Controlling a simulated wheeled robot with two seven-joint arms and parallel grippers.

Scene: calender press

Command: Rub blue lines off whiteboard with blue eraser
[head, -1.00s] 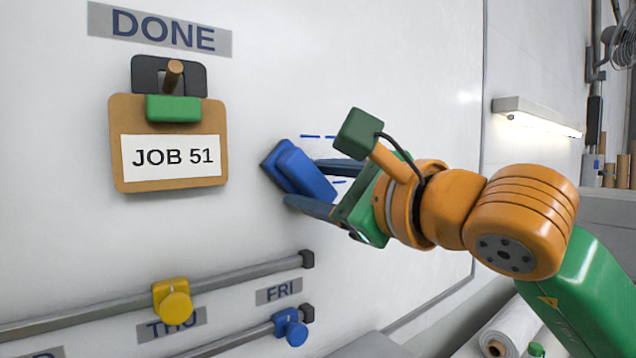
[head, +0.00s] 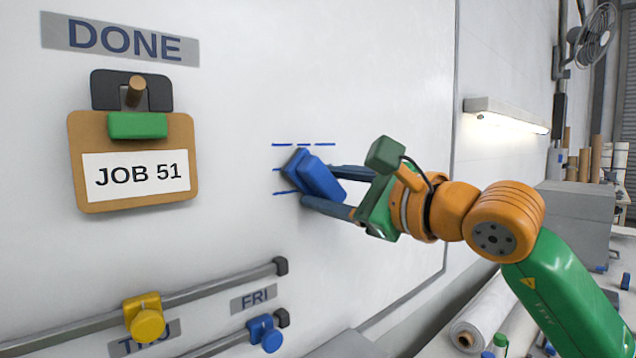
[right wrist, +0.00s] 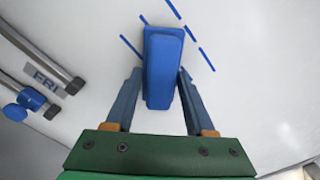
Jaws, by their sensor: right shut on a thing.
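The blue eraser (head: 318,178) is between the fingers of my right gripper (head: 338,190), which is shut on it. It sits tilted at the whiteboard (head: 235,110); I cannot tell whether its face touches the board. Short blue lines (head: 282,145) show above it in a row, and more stand to its left. In the right wrist view, the eraser (right wrist: 163,70) is upright between the two fingers of the right gripper (right wrist: 160,80), with blue lines (right wrist: 190,33) on both sides. The eraser hides part of the board behind it. My left gripper is not in view.
A clipboard marked JOB 51 (head: 135,195) hangs left under the DONE label (head: 120,40). Rails with a yellow knob (head: 145,318) and a blue knob (head: 265,333) cross the lower left. A lamp (head: 505,115) is on the right wall. The board between clipboard and lines is clear.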

